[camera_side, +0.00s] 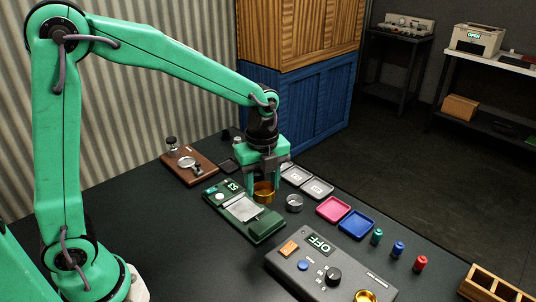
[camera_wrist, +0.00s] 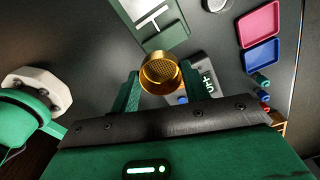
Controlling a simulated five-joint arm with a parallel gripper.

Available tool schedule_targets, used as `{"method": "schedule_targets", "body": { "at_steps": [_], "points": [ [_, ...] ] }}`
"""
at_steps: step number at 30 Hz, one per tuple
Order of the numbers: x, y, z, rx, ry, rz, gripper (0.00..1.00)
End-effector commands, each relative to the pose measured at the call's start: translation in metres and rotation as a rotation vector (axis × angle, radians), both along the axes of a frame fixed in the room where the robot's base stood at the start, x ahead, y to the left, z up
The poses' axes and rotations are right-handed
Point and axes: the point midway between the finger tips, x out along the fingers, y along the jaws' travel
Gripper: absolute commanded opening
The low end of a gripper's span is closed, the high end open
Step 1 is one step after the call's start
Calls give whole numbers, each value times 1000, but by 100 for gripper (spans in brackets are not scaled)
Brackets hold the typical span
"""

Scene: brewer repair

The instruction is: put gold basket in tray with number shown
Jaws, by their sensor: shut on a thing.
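My gripper (camera_side: 264,184) points down and is shut on the gold basket (camera_side: 264,194). In the wrist view the gold basket (camera_wrist: 160,72), a round cup with a mesh bottom, sits between my two fingers. It hangs close beside the far right edge of the green scale (camera_side: 243,210); I cannot tell its exact height. The scale has a bare metal plate and a lit display (camera_side: 233,185) with digits I cannot read surely. Two grey trays with number labels, a nearer one (camera_side: 318,187) and a farther one (camera_side: 296,175), lie behind; the labels are too small to read.
A silver basket (camera_side: 294,203) stands right of the gold one. A pink tray (camera_side: 333,208) and a blue tray (camera_side: 357,224) lie further right. A grey box (camera_side: 325,275) reading OFF is in front, with another gold cup (camera_side: 365,296). A wooden stand (camera_side: 188,166) is at left.

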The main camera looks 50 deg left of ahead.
Motion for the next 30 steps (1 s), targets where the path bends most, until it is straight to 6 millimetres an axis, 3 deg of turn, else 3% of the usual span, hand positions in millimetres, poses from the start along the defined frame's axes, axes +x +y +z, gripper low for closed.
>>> {"method": "schedule_targets", "body": {
  "at_steps": [18, 30],
  "points": [
    [117, -4, -1, 0, 1, 36, 20],
    [170, -3, -11, 0, 0, 55, 20]
  ]
}}
